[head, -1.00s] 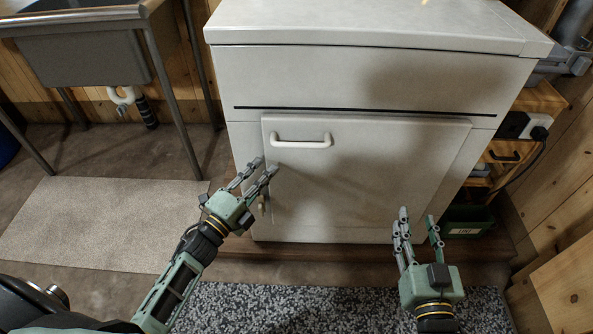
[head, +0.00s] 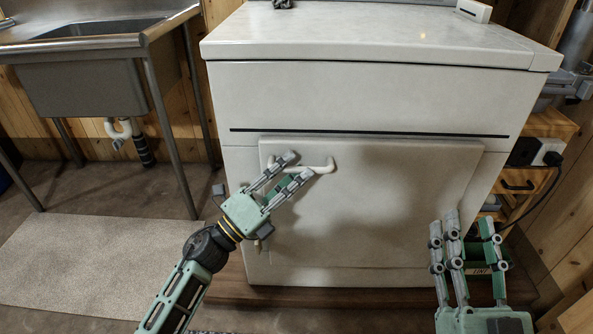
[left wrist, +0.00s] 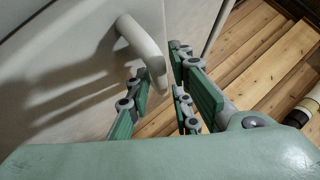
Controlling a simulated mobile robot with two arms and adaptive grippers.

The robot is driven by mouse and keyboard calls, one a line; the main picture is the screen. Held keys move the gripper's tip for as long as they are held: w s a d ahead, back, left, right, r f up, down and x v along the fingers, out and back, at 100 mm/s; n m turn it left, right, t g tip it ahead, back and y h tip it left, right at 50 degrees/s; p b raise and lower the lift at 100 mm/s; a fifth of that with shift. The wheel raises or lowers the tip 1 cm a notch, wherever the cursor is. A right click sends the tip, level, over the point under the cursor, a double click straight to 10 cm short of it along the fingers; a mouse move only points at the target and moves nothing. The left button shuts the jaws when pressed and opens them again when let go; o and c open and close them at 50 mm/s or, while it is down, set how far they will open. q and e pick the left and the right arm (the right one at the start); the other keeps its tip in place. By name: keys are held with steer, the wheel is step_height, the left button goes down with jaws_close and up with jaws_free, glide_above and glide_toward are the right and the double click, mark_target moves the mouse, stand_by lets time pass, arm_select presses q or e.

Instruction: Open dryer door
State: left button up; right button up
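The white dryer's door (head: 385,215) is a flat front panel and looks closed. Its white bar handle (head: 322,167) runs across the door's upper left. My left gripper (head: 297,166) is in front of the handle, its fingers hiding part of the bar. In the left wrist view, the handle (left wrist: 142,50) reaches down between the spread green-padded fingers (left wrist: 163,95); I cannot see clear contact. My right gripper (head: 466,238) is empty in front of the door's lower right, its fingers extended and spread.
A metal sink (head: 90,55) stands at the left, with a pale mat (head: 90,262) on the floor before it. The dryer's top (head: 370,38) is mostly clear.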

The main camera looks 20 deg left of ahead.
arm_select(q)
steer(key=shift+w+d+r, duration=0.2)
steer(key=shift+w+d, duration=0.1)
steer(key=shift+w, duration=0.15)
steer(key=shift+c, duration=0.2)
jaws_close()
